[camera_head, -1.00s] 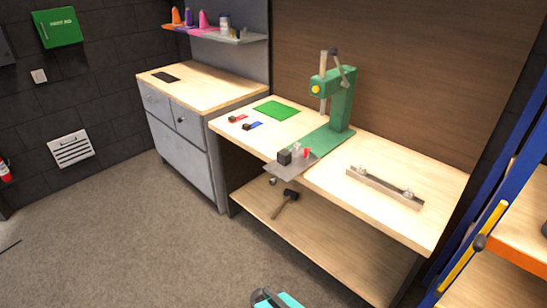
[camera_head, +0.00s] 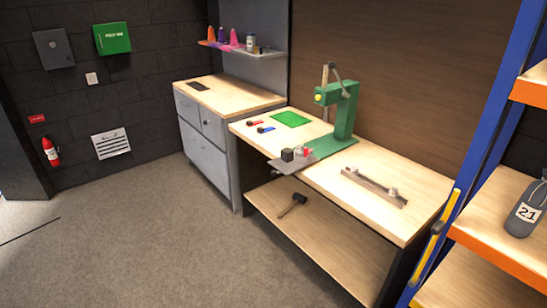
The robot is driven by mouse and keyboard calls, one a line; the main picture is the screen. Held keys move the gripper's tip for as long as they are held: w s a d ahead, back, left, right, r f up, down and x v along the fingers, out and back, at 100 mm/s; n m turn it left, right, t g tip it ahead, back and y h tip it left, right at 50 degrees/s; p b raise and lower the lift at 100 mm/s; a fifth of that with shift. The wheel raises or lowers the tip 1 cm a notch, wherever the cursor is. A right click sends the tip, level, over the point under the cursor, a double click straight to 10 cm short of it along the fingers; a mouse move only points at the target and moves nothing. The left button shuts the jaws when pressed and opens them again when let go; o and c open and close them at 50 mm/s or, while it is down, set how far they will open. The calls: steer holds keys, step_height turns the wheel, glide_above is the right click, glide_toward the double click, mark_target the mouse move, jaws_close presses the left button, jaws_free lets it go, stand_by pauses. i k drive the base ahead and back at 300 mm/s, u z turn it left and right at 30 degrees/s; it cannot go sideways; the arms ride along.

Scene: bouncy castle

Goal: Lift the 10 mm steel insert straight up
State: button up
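I cannot make out the 10 mm steel insert for certain at this distance. On the wooden workbench (camera_head: 350,222), a green press (camera_head: 344,112) stands at the back. In front of it a grey plate (camera_head: 290,164) juts past the bench's front edge and carries a dark block (camera_head: 287,155) and small pale and red parts (camera_head: 307,153). A small red item (camera_head: 254,122) and a small blue item (camera_head: 266,129) lie at the left of the bench, near a green mat (camera_head: 291,119). My gripper is not in view.
A metal rail (camera_head: 374,187) with two clamps lies on the right of the bench. A mallet (camera_head: 293,205) lies on the lower shelf. A grey cabinet (camera_head: 205,138) stands left, a blue and orange rack (camera_head: 505,257) right. The floor in front is open.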

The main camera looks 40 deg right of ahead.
mark_target(300, 148)
steer(key=k, duration=0.35)
steer(key=u, duration=0.65)
steer(key=i, duration=1.85)
steer(key=z, duration=0.3)
steer(key=i, duration=0.7)
steer(key=z, duration=1.2)
steer(key=i, duration=0.85)
steer(key=z, duration=0.4)
